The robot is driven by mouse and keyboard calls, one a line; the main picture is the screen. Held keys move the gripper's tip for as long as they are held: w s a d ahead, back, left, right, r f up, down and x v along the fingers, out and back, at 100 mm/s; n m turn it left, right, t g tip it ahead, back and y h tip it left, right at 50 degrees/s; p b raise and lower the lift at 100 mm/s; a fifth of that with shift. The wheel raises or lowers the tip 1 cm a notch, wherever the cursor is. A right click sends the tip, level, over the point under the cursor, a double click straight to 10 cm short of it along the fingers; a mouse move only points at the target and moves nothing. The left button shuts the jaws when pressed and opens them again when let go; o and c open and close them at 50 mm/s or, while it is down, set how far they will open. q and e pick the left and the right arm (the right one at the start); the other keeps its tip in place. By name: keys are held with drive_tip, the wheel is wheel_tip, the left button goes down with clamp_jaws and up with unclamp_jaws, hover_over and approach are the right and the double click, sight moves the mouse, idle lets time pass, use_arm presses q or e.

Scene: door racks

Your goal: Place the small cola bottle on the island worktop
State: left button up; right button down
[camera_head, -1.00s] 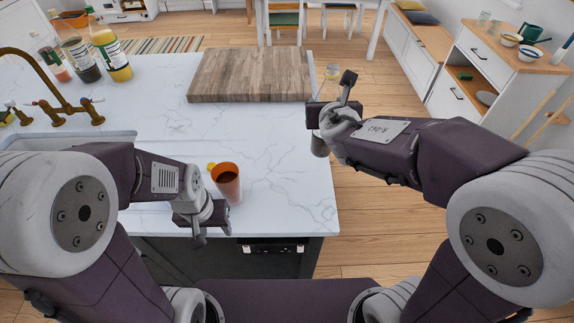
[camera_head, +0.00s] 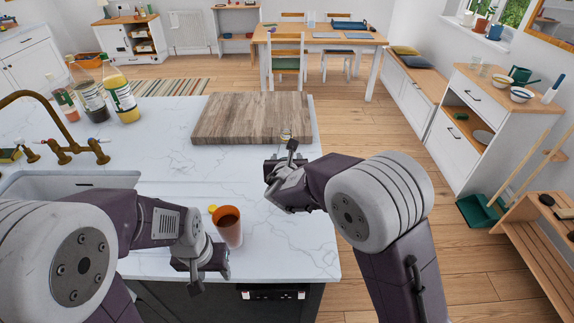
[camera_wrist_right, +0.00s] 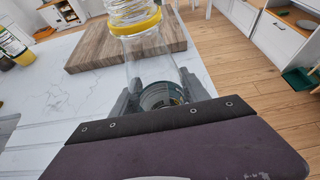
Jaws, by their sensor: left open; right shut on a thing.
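My right gripper (camera_head: 280,166) is shut on a clear bottle (camera_head: 286,135), taken to be the small cola bottle. The gripper is over the right part of the white marbled island worktop (camera_head: 165,160), in front of the wooden board. Whether the bottle touches the worktop, I cannot tell.
A wooden board (camera_head: 253,118) lies at the back. Three bigger bottles (camera_head: 90,96) stand back left, above the sink (camera_head: 60,183) and brass tap (camera_head: 60,125). The worktop's middle is clear.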

wheel_tip(320, 180, down, 2)
drive_tip(key=shift+w+f, duration=0.15)
drive_tip(key=shift+f, duration=0.1)
drive_tip(key=shift+f, duration=0.1)
drive_tip(key=c, duration=0.6)
unclamp_jaws()
drive_tip(key=shift+o, duration=0.2)
